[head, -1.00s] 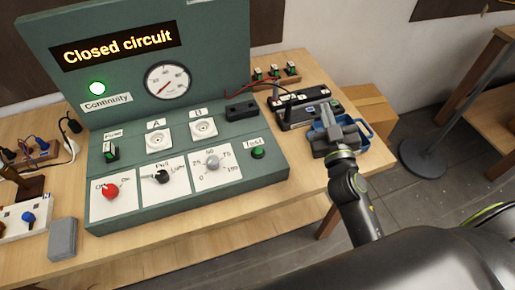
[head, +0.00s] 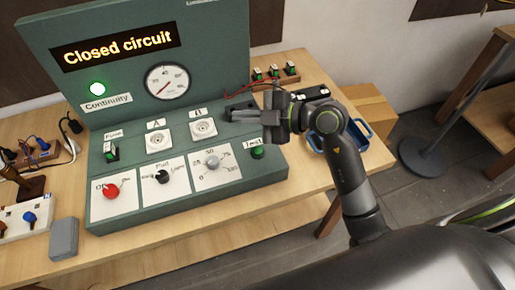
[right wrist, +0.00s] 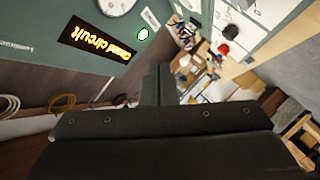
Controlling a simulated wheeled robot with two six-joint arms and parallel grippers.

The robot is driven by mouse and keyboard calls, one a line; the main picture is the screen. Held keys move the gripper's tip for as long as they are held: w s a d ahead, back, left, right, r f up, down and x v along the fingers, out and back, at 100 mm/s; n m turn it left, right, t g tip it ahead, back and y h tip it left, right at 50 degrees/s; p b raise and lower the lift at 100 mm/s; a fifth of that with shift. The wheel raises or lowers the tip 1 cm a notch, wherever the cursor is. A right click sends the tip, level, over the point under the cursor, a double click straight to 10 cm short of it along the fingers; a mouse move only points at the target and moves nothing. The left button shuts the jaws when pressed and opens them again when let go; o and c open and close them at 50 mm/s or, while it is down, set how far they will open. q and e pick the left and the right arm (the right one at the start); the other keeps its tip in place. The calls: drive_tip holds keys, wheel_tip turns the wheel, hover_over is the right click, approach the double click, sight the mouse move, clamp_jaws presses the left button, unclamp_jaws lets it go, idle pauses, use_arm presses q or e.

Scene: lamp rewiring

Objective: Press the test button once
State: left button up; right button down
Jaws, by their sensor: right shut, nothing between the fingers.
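The green test button (head: 257,152) sits at the right end of the green test panel (head: 240,184), just below the "Test" label (head: 252,142). My right gripper (head: 270,116) is shut and empty. In the head view it appears just above the label and button, in front of the panel's right part; its exact height over the panel is hard to tell. In the right wrist view its shut fingers (right wrist: 158,84) show at the middle, and the button is not visible there. The display (head: 117,46) reads "Closed circuit" and the continuity lamp (head: 97,89) glows green. My left gripper is not in view.
The panel has a red knob (head: 111,191), a black knob (head: 162,177), a grey dial (head: 212,161) and two sockets. A blue tray (head: 358,129) lies behind my right arm. A grey box (head: 64,238) stands at the front left.

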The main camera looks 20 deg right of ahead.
drive_tip(key=w+d+f+m+g+h, duration=0.1)
drive_tip(key=d+f+m+h, duration=0.1)
drive_tip(key=d+f+h, duration=0.1)
drive_tip(key=d+h, duration=0.1)
drive_tip(key=h, duration=0.1)
drive_tip(key=shift+d+f+m+g+h, duration=0.3)
drive_tip(key=shift+f+m+g+h, duration=0.05)
drive_tip(key=shift+m+g+h, duration=0.05)
drive_tip(key=shift+f, duration=0.1)
drive_tip(key=b, duration=0.8)
hover_over(261, 151)
wheel_tip(261, 151, down, 8)
drive_tip(key=shift+r, duration=0.15)
drive_tip(key=shift+f, duration=0.45)
drive_tip(key=shift+f, duration=0.15)
idle(1.0)
drive_tip(key=shift+f, duration=0.3)
